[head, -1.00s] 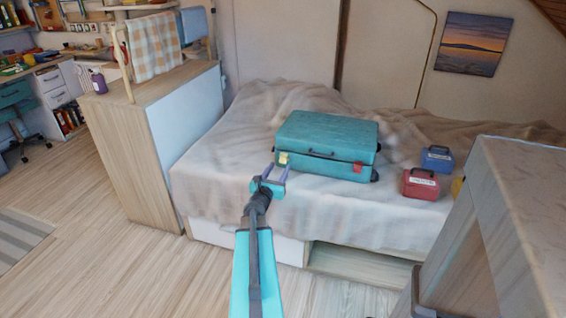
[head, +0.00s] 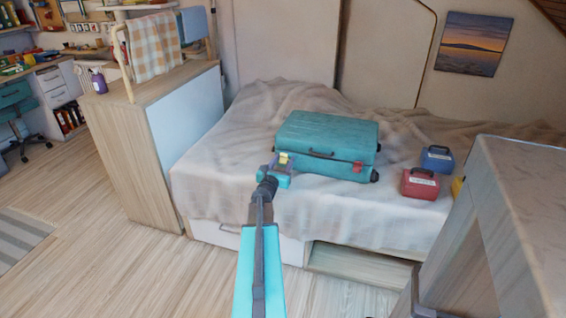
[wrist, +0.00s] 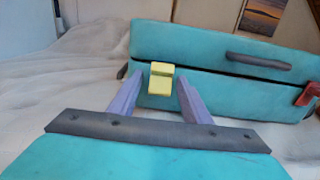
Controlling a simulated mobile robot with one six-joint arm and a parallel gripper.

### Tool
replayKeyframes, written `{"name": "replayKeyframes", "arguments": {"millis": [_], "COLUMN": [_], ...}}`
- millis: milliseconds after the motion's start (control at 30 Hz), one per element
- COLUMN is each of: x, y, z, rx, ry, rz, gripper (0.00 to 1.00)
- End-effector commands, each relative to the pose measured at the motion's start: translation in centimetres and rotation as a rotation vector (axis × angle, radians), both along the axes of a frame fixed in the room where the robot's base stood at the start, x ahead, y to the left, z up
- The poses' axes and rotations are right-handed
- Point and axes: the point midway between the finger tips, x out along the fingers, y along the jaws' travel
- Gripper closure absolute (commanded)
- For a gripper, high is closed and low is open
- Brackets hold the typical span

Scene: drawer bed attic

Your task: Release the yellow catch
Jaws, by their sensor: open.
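A teal suitcase (head: 325,140) lies flat on the bed, and its front face fills much of the wrist view (wrist: 215,90). The yellow catch (wrist: 160,79) sits at the left of the suitcase front, across the seam between lid and base; it also shows in the head view (head: 284,158). A red catch (head: 357,167) is at the right of the front and is cut by the wrist view's right edge (wrist: 308,94). My gripper (wrist: 158,88) is open, with its purple fingers on either side of the yellow catch. I cannot tell whether they touch it.
A dark handle (wrist: 258,61) is on the lid front between the catches. A red box (head: 420,184) and a blue box (head: 437,159) stand on the bed (head: 235,170) to the right. A wooden cabinet (head: 150,130) stands left; a grey-topped unit (head: 510,200) is at the right.

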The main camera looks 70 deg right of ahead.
Motion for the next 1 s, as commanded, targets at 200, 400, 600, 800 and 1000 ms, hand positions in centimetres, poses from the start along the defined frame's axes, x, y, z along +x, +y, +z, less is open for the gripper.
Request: {"name": "replayKeyframes", "arguments": {"millis": [200, 400, 600, 800, 1000], "x": [-0.01, -0.01, -0.01, -0.02, -0.02], "y": [0.02, 0.02, 0.03, 0.04, 0.02], "z": [0.01, 0.00, -0.17, -0.47, -0.50], "rx": [0.000, 0.000, -0.005, -0.024, -0.047], "ry": [0.000, 0.000, 0.000, -0.001, -0.001], "rz": [0.000, 0.000, -0.001, -0.001, -0.001], "gripper": [0.68, 0.97, 0.97, 0.97, 0.97]}}
